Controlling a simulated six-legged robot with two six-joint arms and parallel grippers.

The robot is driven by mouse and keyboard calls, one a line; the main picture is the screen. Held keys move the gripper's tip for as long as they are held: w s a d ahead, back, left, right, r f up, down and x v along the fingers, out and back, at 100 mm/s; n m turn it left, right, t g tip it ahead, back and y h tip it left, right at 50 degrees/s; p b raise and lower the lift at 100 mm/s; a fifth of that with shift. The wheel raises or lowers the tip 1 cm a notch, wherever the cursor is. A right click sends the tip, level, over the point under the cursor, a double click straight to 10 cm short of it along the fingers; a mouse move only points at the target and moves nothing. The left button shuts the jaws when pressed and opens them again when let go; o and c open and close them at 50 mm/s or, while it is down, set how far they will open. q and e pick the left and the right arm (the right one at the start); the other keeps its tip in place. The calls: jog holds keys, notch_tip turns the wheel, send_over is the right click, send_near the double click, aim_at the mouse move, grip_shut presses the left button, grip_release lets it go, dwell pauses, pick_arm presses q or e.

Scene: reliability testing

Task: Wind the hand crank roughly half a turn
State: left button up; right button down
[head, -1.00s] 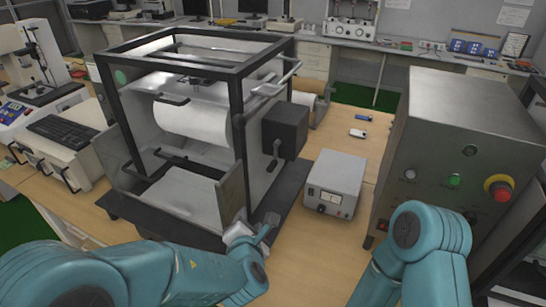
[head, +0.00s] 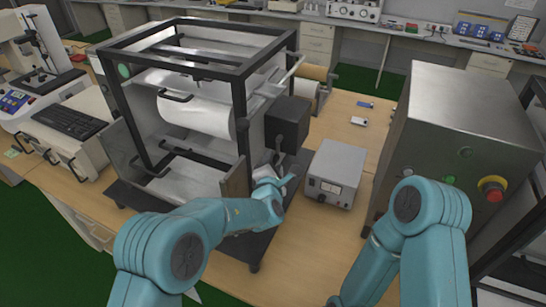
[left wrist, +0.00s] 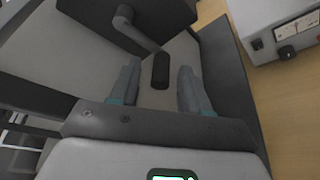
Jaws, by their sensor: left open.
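The hand crank is on the dark box at the right side of the black-framed machine; its grey arm (head: 281,150) shows in the head view. In the left wrist view the crank arm (left wrist: 138,31) runs down from the box to a short black handle (left wrist: 161,72). My left gripper (left wrist: 159,68) is open, with one finger on each side of the handle in that picture and a visible gap on both sides. In the head view my left gripper (head: 276,184) is just below the crank, its fingers partly hidden. My right arm shows at the right, but its gripper is out of view.
The machine (head: 184,104) holds a white roll. A grey power supply (head: 336,171) stands close to the right of my left gripper. A large metal cabinet (head: 452,120) with a red button is farther right. Bare wooden table (head: 305,230) lies in front of the power supply.

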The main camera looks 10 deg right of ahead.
pick_arm(q)
jog(key=shift+w+d+f, duration=0.15)
jog(key=shift+w+d, duration=0.05)
jog(key=shift+w, duration=0.4)
jog(key=shift+w+f, duration=0.1)
jog(key=shift+w, duration=0.1)
jog(key=shift+s, duration=0.15)
jog(key=shift+c, duration=0.5)
grip_shut()
